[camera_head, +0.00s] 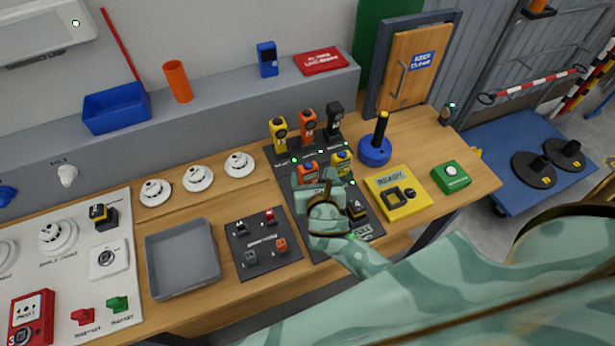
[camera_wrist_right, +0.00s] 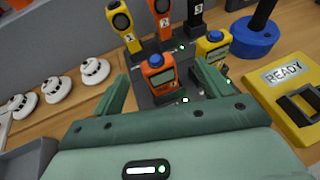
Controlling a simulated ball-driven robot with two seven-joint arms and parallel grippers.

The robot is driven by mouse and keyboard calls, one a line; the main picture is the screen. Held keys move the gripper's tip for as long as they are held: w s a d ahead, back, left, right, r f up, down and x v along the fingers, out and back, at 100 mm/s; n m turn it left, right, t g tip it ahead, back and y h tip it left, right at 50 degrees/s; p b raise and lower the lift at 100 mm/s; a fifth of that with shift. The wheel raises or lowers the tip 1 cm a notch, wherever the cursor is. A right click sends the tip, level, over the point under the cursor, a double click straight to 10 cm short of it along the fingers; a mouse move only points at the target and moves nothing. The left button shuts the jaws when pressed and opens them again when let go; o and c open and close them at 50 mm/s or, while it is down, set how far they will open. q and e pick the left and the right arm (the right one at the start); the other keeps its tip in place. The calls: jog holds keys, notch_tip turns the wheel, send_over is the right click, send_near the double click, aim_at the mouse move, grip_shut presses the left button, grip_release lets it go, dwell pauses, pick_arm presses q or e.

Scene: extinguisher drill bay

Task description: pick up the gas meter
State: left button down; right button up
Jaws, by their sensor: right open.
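Two small handheld meters with screens and blue tops stand at the front of a black dock: an orange one (camera_wrist_right: 160,77) and a yellow one (camera_wrist_right: 213,47). I cannot tell which one the task calls the gas meter. In the head view the orange meter (camera_head: 308,171) and the yellow meter (camera_head: 341,161) stand just beyond my right gripper (camera_head: 320,178). In the wrist view my right gripper (camera_wrist_right: 161,80) is open, its fingers either side of the orange meter without visible contact. The yellow meter is beyond the right finger. My left gripper is out of view.
Yellow (camera_head: 279,131), orange (camera_head: 307,124) and black (camera_head: 334,120) numbered devices stand behind the meters. A blue post base (camera_head: 374,151) and yellow READY box (camera_head: 384,205) are at right. A grey tray (camera_head: 182,288) and dark socket board (camera_head: 275,263) are at left.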

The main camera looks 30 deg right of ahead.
aim_at(308, 168)
jog(key=x, duration=0.2)
jog(key=b+x, duration=0.1)
jog(key=x, duration=0.3)
jog(key=shift+w+a+f, duration=0.25)
jog(key=shift+w+a, duration=0.05)
jog(key=shift+w, duration=0.1)
jog(key=shift+s, duration=0.1)
jog(key=shift+r, duration=0.1)
jog(key=c, duration=1.5)
